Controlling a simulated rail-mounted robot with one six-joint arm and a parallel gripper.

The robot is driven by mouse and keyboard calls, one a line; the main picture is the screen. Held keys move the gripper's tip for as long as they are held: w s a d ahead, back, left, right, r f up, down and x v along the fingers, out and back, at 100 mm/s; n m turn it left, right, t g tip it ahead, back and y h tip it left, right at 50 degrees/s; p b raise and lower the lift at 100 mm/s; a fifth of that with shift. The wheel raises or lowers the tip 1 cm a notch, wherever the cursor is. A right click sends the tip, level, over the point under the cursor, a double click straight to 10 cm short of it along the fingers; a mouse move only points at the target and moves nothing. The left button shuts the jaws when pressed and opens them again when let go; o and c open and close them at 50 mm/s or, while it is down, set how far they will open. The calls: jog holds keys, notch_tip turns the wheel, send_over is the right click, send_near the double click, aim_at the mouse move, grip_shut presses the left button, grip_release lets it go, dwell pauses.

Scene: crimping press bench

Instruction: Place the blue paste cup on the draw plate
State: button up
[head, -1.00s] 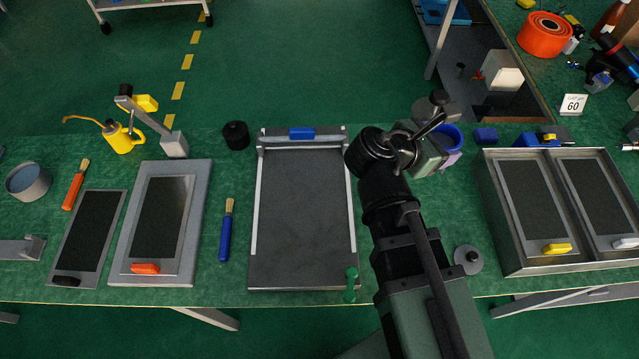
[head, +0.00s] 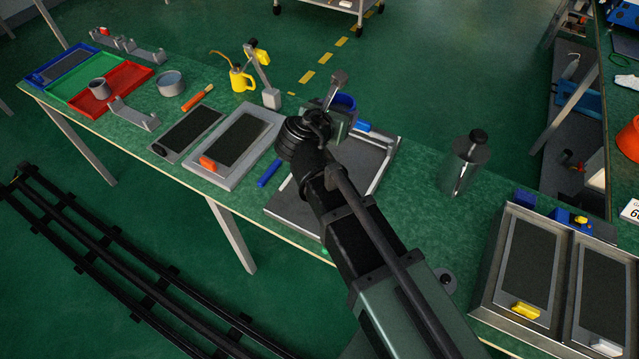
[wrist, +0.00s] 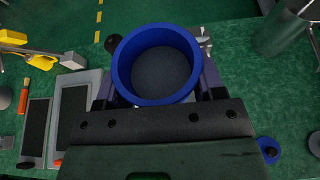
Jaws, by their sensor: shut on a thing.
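The blue paste cup (wrist: 121,72) is between the fingers of my gripper (wrist: 158,82) in the wrist view, its round opening towards the camera and its inside dark grey. In the head view a bit of the cup's blue rim (head: 346,100) shows behind my gripper (head: 338,118). The draw plate (head: 362,160) is a dark grey flat plate with pale side rails and a blue piece at its far end. My gripper and the cup appear over its far part. My arm hides much of the plate, and the height of the cup above it cannot be told.
A blue-handled brush (head: 269,172) and a framed grey screen (head: 240,138) lie left of the plate. A metal cylinder with a black knob (head: 465,165) stands to the right, beyond clear bench. A two-bay metal tray (head: 500,285) is at the far right.

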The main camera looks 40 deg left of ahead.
notch_tip(320, 180, down, 20)
jog(key=b, duration=2)
jog(key=shift+f, duration=0.25)
jog(key=shift+r, duration=0.25)
jog(key=shift+f, duration=0.15)
jog(key=o, duration=1.1)
jog(key=shift+s+r+p, duration=0.1)
jog(key=shift+r+p, duration=0.2)
jog(key=shift+r, duration=0.05)
jog(key=p+v, duration=0.4)
jog(key=v, duration=0.7)
jog(key=shift+r, duration=0.1)
jog(key=shift+s, duration=0.3)
